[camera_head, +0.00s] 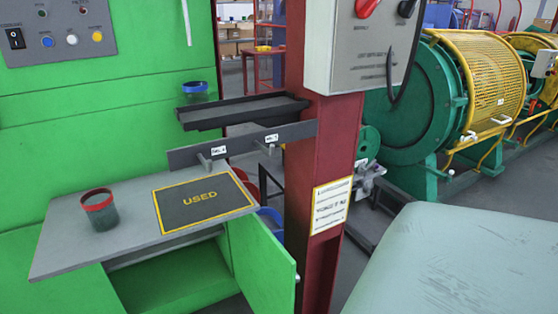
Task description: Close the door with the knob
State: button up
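A green door (259,264) stands open under the grey shelf, at the right side of a green cabinet. It is swung outward, and the open compartment shows to its left. A small light knob (297,278) sits at the door's right edge, close to the red post; it is tiny in view. The door's bottom is cut off by the picture edge. My gripper is not in view.
The grey shelf (75,240) above the door holds a red-rimmed cup (100,210) and a black "USED" mat (203,199). A red post (325,170) stands just right of the door. A large pale surface (470,262) fills the lower right. Green-and-yellow machinery (480,75) stands behind.

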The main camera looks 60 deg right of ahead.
aim_at(265, 273)
jog(key=k+l+z, duration=0.15)
jog(key=l, duration=0.55)
jog(key=l+z, duration=0.1)
jog(key=l, duration=0.6)
jog(key=k+l+z, duration=0.15)
jog(key=l, duration=0.6)
jog(key=l+u, duration=0.45)
jog(key=l, duration=0.5)
jog(key=k+l+z, duration=0.15)
jog(key=l, duration=0.25)
jog(key=k+l+z, duration=0.15)
jog(key=l, duration=0.25)
jog(key=j, duration=0.7)
